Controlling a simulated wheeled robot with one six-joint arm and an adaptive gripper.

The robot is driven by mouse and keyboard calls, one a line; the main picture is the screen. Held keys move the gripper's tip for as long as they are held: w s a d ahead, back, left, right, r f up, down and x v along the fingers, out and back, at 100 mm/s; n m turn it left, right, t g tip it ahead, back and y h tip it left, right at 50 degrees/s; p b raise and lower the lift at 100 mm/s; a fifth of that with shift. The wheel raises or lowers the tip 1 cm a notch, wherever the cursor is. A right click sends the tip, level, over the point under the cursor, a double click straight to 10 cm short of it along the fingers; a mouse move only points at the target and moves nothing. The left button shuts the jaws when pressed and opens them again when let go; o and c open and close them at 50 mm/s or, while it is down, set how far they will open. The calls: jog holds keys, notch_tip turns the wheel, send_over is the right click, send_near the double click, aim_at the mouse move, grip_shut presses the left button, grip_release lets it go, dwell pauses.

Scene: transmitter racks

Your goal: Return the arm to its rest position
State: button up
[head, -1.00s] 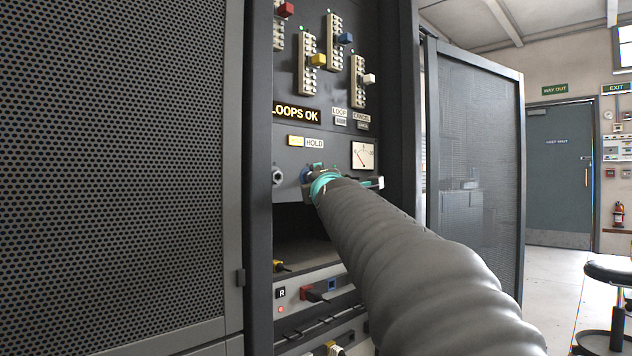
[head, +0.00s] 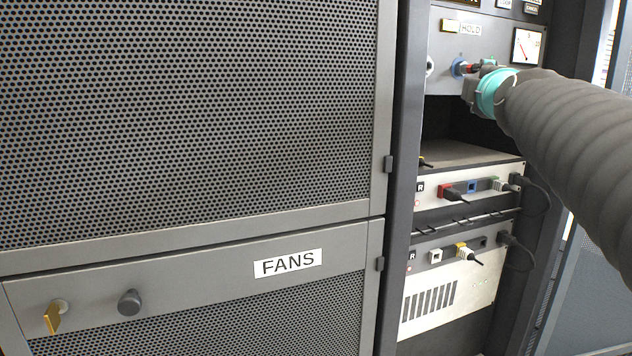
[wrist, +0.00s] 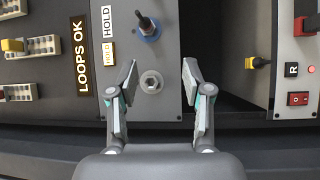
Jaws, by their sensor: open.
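My arm (head: 575,125), in a ribbed grey sleeve, reaches in from the right of the head view. It ends at a teal ring and my gripper (head: 470,85), close to the rack panel. In the wrist view my gripper (wrist: 159,65) is open, its two fingers spread with nothing held between them. A hex-nut fitting (wrist: 152,82) on the panel shows in the gap between the fingers.
An open dark bay (head: 455,135) lies below the panel. Under it are white units with plugged cables (head: 462,195). A perforated cabinet (head: 190,110) fills the left, above a FANS panel (head: 288,263) with a yellow key (head: 52,318) and dark knob (head: 129,303).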

jog(key=s+a+f+m+g+y+p, duration=0.1)
jog(key=s+a+f+m+g, duration=0.1)
jog(key=f+m, duration=0.35)
jog(key=s+a+f+m+g+y, duration=0.1)
jog(key=s+a+f+m+g, duration=0.15)
jog(key=f, duration=0.65)
jog(key=s+a+f+m+g+y+p, duration=0.1)
jog(key=f+m+g, duration=0.2)
jog(key=f, duration=0.4)
jog(key=s+a+f+m+g+y+p, duration=0.1)
jog(key=s+a+f+p, duration=0.3)
jog(key=s, duration=0.6)
jog(key=s+a+f+m+g+p, duration=0.2)
jog(key=s+a+f+g+p, duration=0.2)
jog(key=s, duration=0.7)
jog(key=shift+a+f+y+p, duration=0.35)
jog(key=shift+a+f+y, duration=0.05)
jog(key=shift+f, duration=0.5)
